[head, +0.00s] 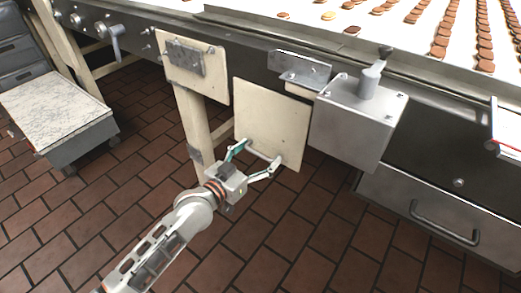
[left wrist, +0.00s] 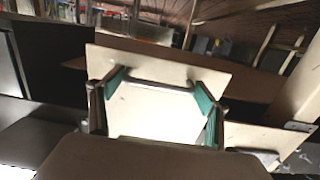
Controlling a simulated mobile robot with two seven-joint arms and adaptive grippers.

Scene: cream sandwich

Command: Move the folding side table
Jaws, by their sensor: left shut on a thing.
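The folding side table shows as a cream square panel (head: 272,115) hanging steeply below the edge of the machine in the head view. A metal bar handle (head: 262,154) is on its lower part. My left gripper (head: 254,160) is at this handle, its two fingers spread wide and closed on the bar's two ends. In the left wrist view the panel (left wrist: 155,120) fills the middle, with the bar handle (left wrist: 160,83) between the green finger pads of my left gripper (left wrist: 160,103). My right gripper is not in view.
A second cream panel (head: 190,70) with a metal bracket is at the left of the table. A grey metal box (head: 355,120) is close on its right. A marble-topped cart (head: 55,108) stands at far left. Brown tile floor (head: 110,220) is clear below. Round biscuits (head: 440,45) lie on the conveyor above.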

